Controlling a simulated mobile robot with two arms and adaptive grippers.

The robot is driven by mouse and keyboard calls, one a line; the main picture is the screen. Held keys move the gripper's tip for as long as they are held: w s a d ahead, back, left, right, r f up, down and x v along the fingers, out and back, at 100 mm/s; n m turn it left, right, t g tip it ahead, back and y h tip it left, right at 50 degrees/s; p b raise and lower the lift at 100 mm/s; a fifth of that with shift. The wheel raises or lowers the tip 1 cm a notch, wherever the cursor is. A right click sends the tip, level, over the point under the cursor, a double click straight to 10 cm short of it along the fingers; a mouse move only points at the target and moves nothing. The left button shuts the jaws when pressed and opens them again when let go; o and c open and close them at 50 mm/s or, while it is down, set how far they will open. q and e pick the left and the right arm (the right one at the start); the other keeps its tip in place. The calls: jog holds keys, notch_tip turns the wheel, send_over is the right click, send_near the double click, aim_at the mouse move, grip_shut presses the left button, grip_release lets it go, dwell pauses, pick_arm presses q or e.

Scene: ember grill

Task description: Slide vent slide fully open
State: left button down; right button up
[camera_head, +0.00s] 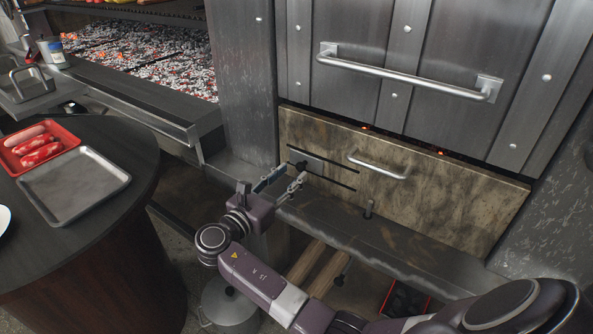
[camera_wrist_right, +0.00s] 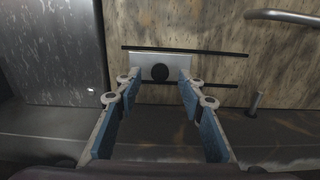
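The vent slide is a small metal plate (camera_head: 313,164) with a dark round knob, set between two black horizontal slots at the left of a stained tan panel (camera_head: 430,200). In the right wrist view the plate (camera_wrist_right: 140,62) and its black knob (camera_wrist_right: 160,73) are at top centre, near the left end of the slots. My right gripper (camera_head: 283,180) is open in front of the plate. In the wrist view its fingers (camera_wrist_right: 159,88) stand apart on either side of the knob, with nothing between them. I cannot tell whether they touch the plate. My left gripper is not in view.
A bar handle (camera_head: 378,168) is on the panel right of the slide. A short metal peg (camera_head: 369,209) stands on the ledge below. A large door handle (camera_head: 405,78) is above. Glowing coals (camera_head: 150,60) and a table with trays (camera_head: 75,185) are at left.

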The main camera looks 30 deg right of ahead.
aim_at(299, 167)
jog(key=shift+x, duration=1.9)
jog(key=shift+f, duration=0.1)
grip_shut()
